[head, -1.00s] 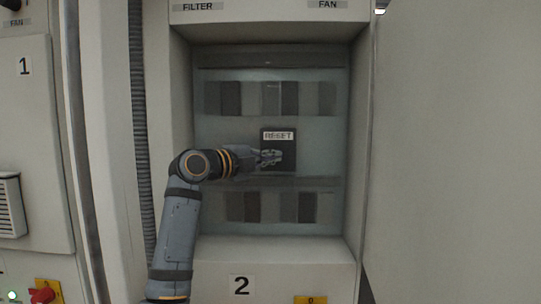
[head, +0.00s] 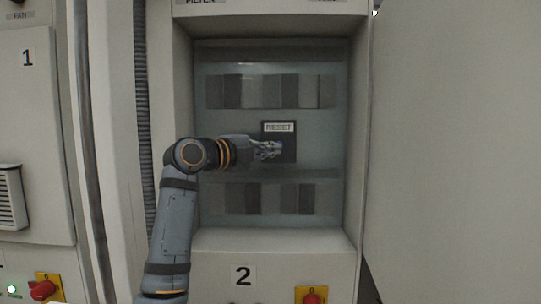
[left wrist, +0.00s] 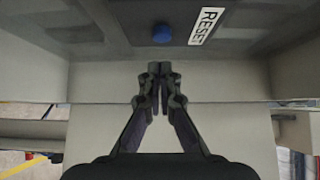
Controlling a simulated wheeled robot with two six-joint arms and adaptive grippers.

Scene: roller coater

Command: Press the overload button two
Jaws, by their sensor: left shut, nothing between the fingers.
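The RESET panel (head: 287,155) is a dark square plate with a white RESET label (head: 279,127), set in the recess of the cabinet marked 2. In the left wrist view a round blue button (left wrist: 162,34) sits on the dark plate beside the RESET label (left wrist: 207,26). My left gripper (head: 274,149) is shut and empty, in front of the panel below the label. In the left wrist view its closed fingertips (left wrist: 159,70) point toward the blue button, with a visible gap in the picture. The fingers mostly hide the button in the head view. My right gripper is not in view.
Rows of dark and grey blocks lie above (head: 270,91) and below (head: 270,198) the panel. The recess has side walls and a lower ledge (head: 272,240). A red knob on a yellow plate (head: 311,297) is below. Cabinet 1 (head: 35,130) stands at left.

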